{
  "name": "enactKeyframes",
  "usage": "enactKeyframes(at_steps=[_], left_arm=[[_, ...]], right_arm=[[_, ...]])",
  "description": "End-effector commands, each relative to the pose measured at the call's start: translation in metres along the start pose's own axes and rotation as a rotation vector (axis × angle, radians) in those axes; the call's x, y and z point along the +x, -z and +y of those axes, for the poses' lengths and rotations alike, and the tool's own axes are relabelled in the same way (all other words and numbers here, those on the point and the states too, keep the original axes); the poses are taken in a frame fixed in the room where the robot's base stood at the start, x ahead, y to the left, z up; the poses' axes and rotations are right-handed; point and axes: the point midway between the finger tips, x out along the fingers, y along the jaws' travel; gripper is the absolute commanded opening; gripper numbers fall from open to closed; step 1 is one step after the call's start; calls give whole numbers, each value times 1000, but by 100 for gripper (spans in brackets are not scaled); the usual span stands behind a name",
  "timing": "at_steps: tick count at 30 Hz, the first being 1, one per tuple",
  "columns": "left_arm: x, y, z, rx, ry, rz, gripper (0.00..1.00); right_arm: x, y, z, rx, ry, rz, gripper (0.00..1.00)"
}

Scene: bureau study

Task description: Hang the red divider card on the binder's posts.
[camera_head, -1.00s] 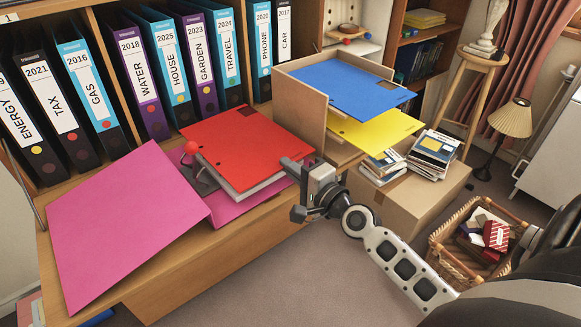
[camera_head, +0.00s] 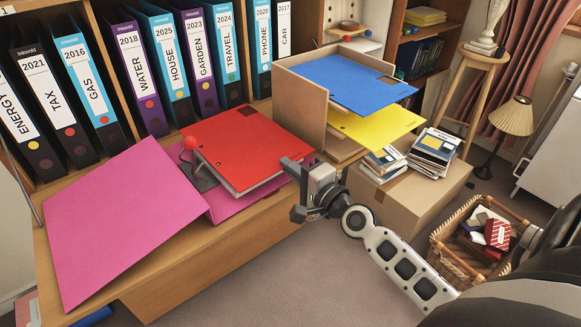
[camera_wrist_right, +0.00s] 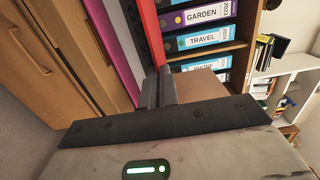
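The red divider card (camera_head: 235,145) lies nearly flat over the paper stack of the open pink binder (camera_head: 122,222) on the desk. The binder's lever mechanism with its red knob (camera_head: 190,144) shows at the card's left edge. The posts are hidden, so I cannot tell whether the card's holes are around them. My right gripper (camera_head: 293,168) is at the card's right edge. In the right wrist view its fingers (camera_wrist_right: 158,88) are close together with the card's edge (camera_wrist_right: 152,38) between their tips. My left gripper is not in view.
Upright labelled binders (camera_head: 135,65) line the shelf behind. A wicker basket (camera_head: 450,262) is on the floor at right.

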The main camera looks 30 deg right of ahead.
Motion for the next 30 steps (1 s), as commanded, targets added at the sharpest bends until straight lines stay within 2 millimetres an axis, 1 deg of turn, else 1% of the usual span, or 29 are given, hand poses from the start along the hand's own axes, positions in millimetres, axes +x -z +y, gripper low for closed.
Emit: enactKeyframes(at_steps=[8, 19, 27, 29, 30], left_arm=[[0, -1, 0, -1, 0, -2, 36], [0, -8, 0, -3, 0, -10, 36], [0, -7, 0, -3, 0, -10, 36], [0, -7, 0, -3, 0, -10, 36], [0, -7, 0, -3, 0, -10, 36]], right_arm=[[0, 0, -1, 0, 1, 0, 0], [0, 0, 3, -1, 1, 0, 0], [0, 0, 3, 0, 1, 0, 0], [0, 0, 3, 0, 1, 0, 10], [0, 0, 3, 0, 1, 0, 10]])
